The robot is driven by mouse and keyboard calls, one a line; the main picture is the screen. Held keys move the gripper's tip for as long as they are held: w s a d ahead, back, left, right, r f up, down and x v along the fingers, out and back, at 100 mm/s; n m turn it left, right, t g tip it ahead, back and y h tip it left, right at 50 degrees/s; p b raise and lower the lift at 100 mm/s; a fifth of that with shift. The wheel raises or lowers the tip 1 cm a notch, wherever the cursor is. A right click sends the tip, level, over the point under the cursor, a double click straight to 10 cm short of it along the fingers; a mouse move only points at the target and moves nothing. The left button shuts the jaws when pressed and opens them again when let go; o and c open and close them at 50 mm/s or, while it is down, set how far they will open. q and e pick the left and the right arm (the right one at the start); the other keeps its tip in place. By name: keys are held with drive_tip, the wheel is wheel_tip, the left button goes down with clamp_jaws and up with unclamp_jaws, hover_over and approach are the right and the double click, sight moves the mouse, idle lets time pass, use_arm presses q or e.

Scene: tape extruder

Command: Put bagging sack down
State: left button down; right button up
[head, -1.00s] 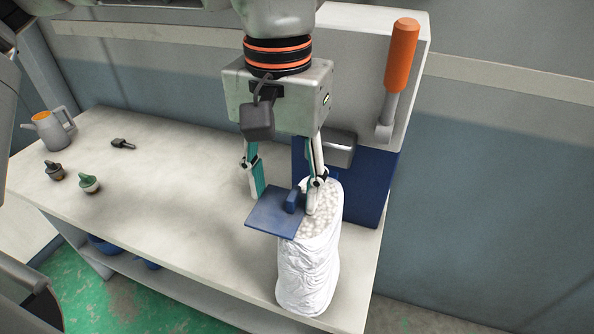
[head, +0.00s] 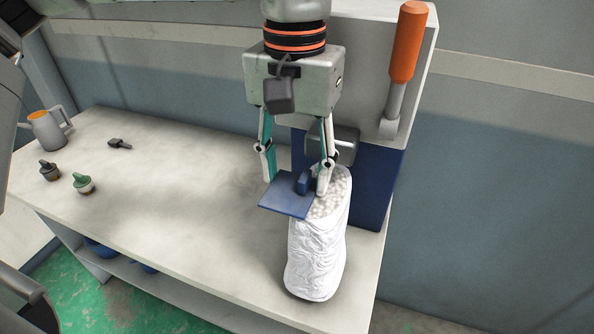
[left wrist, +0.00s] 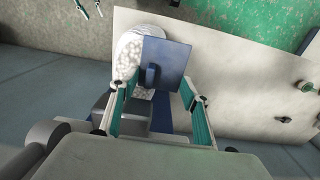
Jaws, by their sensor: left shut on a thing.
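The white bagging sack (head: 316,255), filled with pale pellets, stands upright at the front right of the workbench in the head view. Its open top also shows in the left wrist view (left wrist: 130,50). A blue plate with a raised block (head: 285,196) sits at its top left side. I cannot tell whether the sack's base touches the bench. My right gripper (left wrist: 93,14) shows small at the left wrist view's top edge, fingers apart, empty.
The pale workbench (head: 190,190) has free room left of the sack. A grey jug (head: 47,130), a dark tool (head: 119,144) and two small knobbed items (head: 84,183) (head: 48,170) lie at the left. A machine with an orange-handled lever (head: 407,45) stands behind the sack.

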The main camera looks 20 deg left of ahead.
use_arm(q)
drive_tip(key=shift+f, duration=0.1)
use_arm(e)
drive_tip(key=shift+w+r, duration=0.3)
drive_tip(key=shift+r, duration=0.05)
use_arm(q)
drive_tip(key=c, duration=1.2)
unclamp_jaws()
drive_tip(key=shift+o, duration=0.7)
wheel_tip(320, 180, up, 12)
drive_tip(key=p, duration=0.2)
drive_tip(key=shift+p, duration=0.35)
use_arm(e)
drive_tip(key=shift+s+a+r, duration=0.3)
drive_tip(key=shift+s+r, duration=0.15)
drive_tip(key=shift+s, duration=0.15)
